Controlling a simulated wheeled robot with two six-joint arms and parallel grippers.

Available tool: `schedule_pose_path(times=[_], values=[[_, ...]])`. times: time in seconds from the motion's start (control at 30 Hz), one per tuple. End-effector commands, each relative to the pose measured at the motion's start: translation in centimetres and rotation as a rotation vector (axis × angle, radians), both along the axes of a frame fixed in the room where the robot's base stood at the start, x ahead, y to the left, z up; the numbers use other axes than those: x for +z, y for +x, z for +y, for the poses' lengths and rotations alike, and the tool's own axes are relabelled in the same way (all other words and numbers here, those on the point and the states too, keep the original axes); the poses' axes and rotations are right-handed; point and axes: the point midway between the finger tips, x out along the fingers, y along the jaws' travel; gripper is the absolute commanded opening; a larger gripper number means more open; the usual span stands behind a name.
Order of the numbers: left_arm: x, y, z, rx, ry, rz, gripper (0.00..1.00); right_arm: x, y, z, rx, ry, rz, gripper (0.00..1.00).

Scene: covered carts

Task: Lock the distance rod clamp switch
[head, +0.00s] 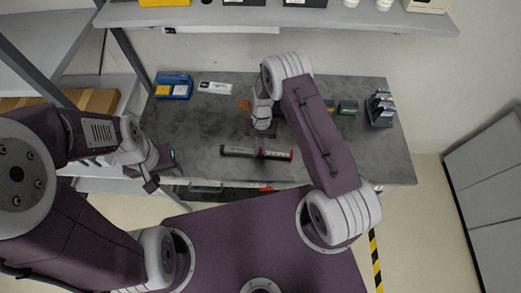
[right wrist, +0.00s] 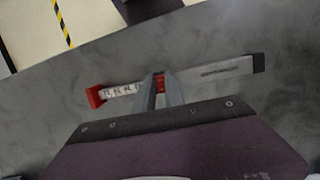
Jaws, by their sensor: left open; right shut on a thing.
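The distance rod (head: 238,152) lies flat on the grey table. It has a silver body with a dark left end and a red right end in the head view. In the right wrist view the rod (right wrist: 225,71) runs across the picture, with white marked scale and a red end cap at left. The small red clamp switch (right wrist: 159,84) sits mid-rod between my right fingertips. My right gripper (head: 262,134) reaches down over the rod and is shut on this red part, which its fingers partly hide. My left gripper (head: 162,170) is open and empty at the table's left front edge.
On the table (head: 205,125) stand a blue box (head: 173,87) at back left, a white packet (head: 215,88), and a dark rack (head: 381,108) at right. A shelf (head: 280,16) with boxes hangs above the back. The table around the rod is clear.

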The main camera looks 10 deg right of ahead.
Motion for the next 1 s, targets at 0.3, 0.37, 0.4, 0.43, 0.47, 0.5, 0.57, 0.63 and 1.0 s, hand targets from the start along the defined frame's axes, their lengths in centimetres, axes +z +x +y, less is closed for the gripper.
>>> schedule_pose_path(times=[0.3, 0.37, 0.4, 0.43, 0.47, 0.5, 0.57, 0.63, 1.0], values=[[0.1, 0.0, 0.0, 0.000, 0.000, 0.000, 0.51, 0.0, -0.1, 0.0, -0.001, -0.001, 0.001, 0.36], [0.1, 0.0, 0.0, 0.000, 0.000, 0.000, 0.51, 0.0, -0.1, 0.0, -0.001, -0.001, 0.001, 0.36], [0.1, 0.0, 0.0, 0.000, 0.000, 0.000, 0.51, 0.0, -0.1, 0.0, -0.001, -0.001, 0.001, 0.36], [0.1, 0.0, 0.0, 0.000, 0.000, 0.000, 0.51, 0.0, -0.1, 0.0, -0.001, -0.001, 0.001, 0.36], [0.1, 0.0, 0.0, 0.000, 0.000, 0.000, 0.51, 0.0, -0.1, 0.0, -0.001, -0.001, 0.001, 0.36], [0.1, 0.0, 0.0, 0.000, 0.000, 0.000, 0.51, 0.0, -0.1, 0.0, -0.001, -0.001, 0.001, 0.36], [0.0, 0.0, 0.0, 0.000, 0.000, 0.000, 0.51, 0.1, -0.1, 0.0, -0.001, -0.001, 0.000, 0.36], [-0.3, 0.0, 0.0, 0.000, 0.000, 0.000, 0.51, 0.5, 0.2, 0.0, -0.001, -0.001, -0.002, 0.36], [-3.0, 0.0, 0.0, 0.000, 0.000, 0.000, 0.51, 7.5, 2.0, -0.7, -0.001, 0.000, -0.003, 0.36]])
